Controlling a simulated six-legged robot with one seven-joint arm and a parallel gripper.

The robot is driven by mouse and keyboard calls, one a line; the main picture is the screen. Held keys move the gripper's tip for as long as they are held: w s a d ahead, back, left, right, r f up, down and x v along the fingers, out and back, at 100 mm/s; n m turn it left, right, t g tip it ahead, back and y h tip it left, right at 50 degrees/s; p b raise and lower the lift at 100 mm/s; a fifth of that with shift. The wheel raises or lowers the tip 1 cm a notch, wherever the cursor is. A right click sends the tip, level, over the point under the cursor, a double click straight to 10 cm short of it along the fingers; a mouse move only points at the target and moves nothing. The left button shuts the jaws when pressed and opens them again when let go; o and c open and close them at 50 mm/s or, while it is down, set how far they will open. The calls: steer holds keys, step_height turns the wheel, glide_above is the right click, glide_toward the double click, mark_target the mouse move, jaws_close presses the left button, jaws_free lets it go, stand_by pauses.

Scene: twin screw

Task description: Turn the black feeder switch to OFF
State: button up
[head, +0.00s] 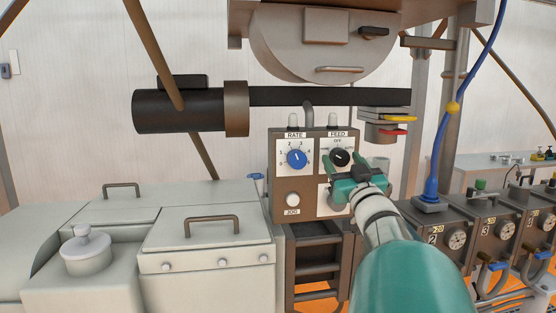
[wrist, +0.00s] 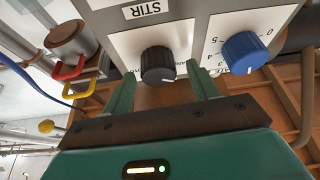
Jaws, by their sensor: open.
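The black feeder switch (head: 340,157) is a round knob on a white plate under the FEED label, at the upper right of the brown control box (head: 270,190). My gripper (head: 343,166) is open in front of it, partly covering the plate. In the wrist view the black knob (wrist: 158,66) stands between the two green fingertips (wrist: 162,75), with gaps on both sides. The fingers do not appear to touch it. The knob's setting is too small to tell.
A blue RATE knob (head: 297,158) sits just left of the switch; it also shows in the wrist view (wrist: 243,52). A white JOG button (head: 292,200) is below it. A plate marked STIR (wrist: 142,10) lies close by. Red and yellow handles (head: 400,119) are at the right.

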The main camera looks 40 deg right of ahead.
steer(key=shift+w+d, duration=0.2)
steer(key=shift+w, duration=0.1)
steer(key=shift+s, duration=0.25)
steer(key=shift+w, duration=0.1)
steer(key=shift+c, duration=1.4)
steer(key=c, duration=0.7)
